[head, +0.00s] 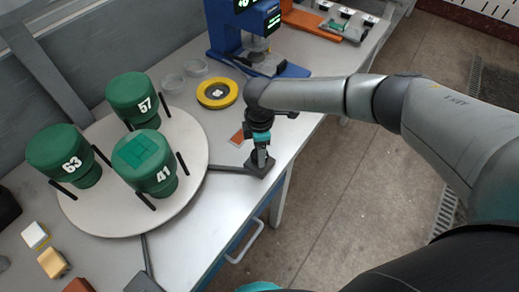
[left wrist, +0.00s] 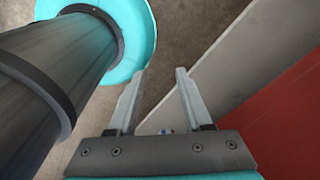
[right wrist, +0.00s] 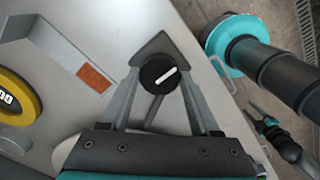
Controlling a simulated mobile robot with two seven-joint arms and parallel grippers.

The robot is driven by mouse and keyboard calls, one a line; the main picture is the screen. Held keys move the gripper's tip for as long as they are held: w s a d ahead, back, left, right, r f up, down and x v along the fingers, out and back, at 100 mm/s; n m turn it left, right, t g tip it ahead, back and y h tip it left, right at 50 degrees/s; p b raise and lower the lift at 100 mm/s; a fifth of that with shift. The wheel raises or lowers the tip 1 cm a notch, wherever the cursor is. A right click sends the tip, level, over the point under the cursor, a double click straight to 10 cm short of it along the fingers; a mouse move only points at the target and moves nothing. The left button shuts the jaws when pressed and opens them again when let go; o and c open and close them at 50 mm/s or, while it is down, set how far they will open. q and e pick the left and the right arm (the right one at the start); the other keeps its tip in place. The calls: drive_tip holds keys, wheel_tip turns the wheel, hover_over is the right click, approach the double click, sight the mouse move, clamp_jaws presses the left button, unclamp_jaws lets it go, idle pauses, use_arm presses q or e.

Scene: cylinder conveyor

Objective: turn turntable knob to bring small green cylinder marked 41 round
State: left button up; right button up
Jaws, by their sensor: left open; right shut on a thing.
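The white round turntable (head: 110,212) carries three green cylinders. The cylinder marked 41 (head: 143,165) stands at the front right, with a lighter green square on its top. The cylinder marked 63 (head: 62,158) is at the left and the one marked 57 (head: 130,100) at the back. The black turntable knob, with a white line on top, shows in the right wrist view (right wrist: 159,74) on a dark base. My right gripper (head: 262,157) points down and is shut on the knob, a finger on either side. My left gripper (left wrist: 157,72) is open and empty, away from the turntable.
A yellow ring-shaped thing (head: 217,93) and clear dishes (head: 173,83) lie behind the knob. A blue device (head: 225,40) stands at the back. White and tan blocks (head: 53,262) are at the lower left. Short black posts (head: 183,163) stand beside the cylinders. The table edge is close to the knob.

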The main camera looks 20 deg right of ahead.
drive_tip(key=m+p, duration=0.2)
drive_tip(key=m, duration=0.1)
drive_tip(key=shift+s+r+p, duration=0.1)
drive_tip(key=shift+r+p, duration=0.05)
drive_tip(key=shift+p, duration=0.25)
drive_tip(key=m+p, duration=0.2)
drive_tip(key=m, duration=0.2)
drive_tip(key=shift+m, duration=0.4)
drive_tip(key=shift+p, duration=0.35)
drive_tip(key=shift+m+p, duration=1.15)
drive_tip(key=shift+m, duration=1.45)
drive_tip(key=shift+m+p, duration=0.85)
drive_tip(key=shift+m, duration=1.65)
idle(1.1)
